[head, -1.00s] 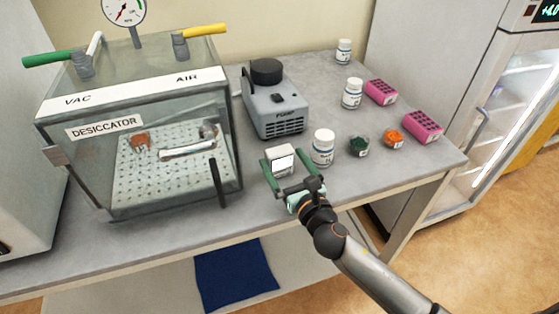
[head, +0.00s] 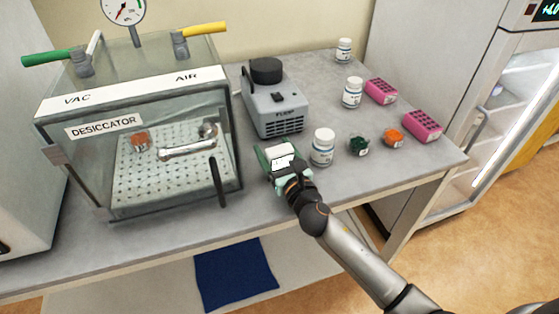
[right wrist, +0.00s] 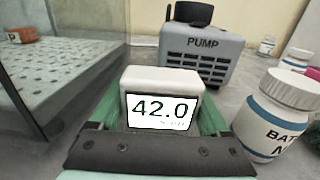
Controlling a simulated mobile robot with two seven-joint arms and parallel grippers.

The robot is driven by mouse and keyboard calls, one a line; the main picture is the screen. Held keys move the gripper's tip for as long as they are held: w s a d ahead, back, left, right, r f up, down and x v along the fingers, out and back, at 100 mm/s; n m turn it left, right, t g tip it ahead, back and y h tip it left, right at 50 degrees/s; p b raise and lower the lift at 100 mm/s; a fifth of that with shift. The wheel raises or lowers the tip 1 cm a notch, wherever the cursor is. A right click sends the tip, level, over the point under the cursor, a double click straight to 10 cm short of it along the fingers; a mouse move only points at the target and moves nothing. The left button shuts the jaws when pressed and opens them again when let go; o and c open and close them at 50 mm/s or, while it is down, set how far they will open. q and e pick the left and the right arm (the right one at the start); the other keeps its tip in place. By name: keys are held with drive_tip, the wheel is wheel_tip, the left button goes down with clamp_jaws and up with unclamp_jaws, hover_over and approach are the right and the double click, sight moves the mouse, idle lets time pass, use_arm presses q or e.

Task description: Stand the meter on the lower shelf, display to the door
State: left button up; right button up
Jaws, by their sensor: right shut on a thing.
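The meter is a small white box (head: 281,151) on the bench top, in front of the pump. In the right wrist view its display (right wrist: 162,111) reads 42.0 and faces my camera. My right gripper (head: 277,162) is shut on the meter, with a green finger on each side. In the right wrist view the gripper (right wrist: 160,130) also spans it, and its dark palm edge lies below the display. Whether the meter is lifted off the bench is hard to tell. My left gripper is not in view.
The desiccator (head: 107,126) stands to the left. The pump (head: 277,104) is behind the meter, and a white bottle (head: 322,147) stands close on its right. Green and orange items and pink racks (head: 423,125) lie further right. A glass-door cabinet (head: 520,110) stands at right. A blue mat (head: 236,274) lies below the bench.

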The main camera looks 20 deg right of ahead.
drive_tip(key=c, duration=0.8)
drive_tip(key=shift+r, duration=0.15)
